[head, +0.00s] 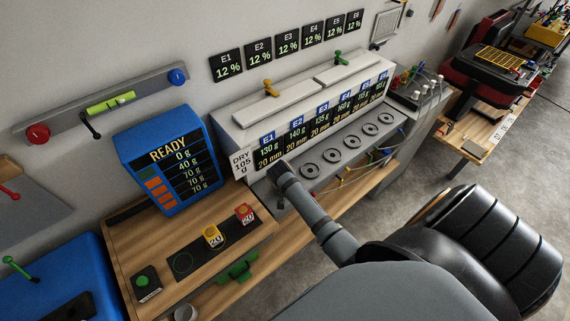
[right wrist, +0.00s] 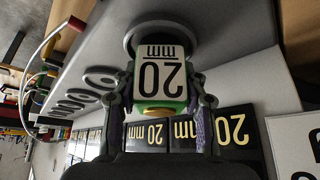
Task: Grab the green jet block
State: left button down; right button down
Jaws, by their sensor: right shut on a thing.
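The green jet block (right wrist: 148,128), with a white "20 mm" label and a brass-coloured end, is in the right wrist view. My right gripper (right wrist: 160,98) is shut on it, one finger on each side. Behind the block is a round grey ring (right wrist: 131,40) on a ledge; I cannot tell whether the block touches it. In the head view my right gripper (head: 277,178) is at the E1 end of the long machine (head: 229,117), and the block is hidden there. My left gripper is not in view.
A blue READY display (head: 134,146) stands left. Several ringed holes (head: 332,156) line the machine's ledge.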

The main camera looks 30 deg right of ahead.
jog(key=shift+r, duration=0.25)
notch_tip(320, 180, up, 3)
jog(key=shift+f+b, duration=0.15)
jog(key=shift+b, duration=0.55)
jog(key=s+r, duration=0.9)
jog(key=s, duration=0.5)
jog(key=shift+d+r+b, duration=0.4)
jog(key=shift+d+b, duration=0.05)
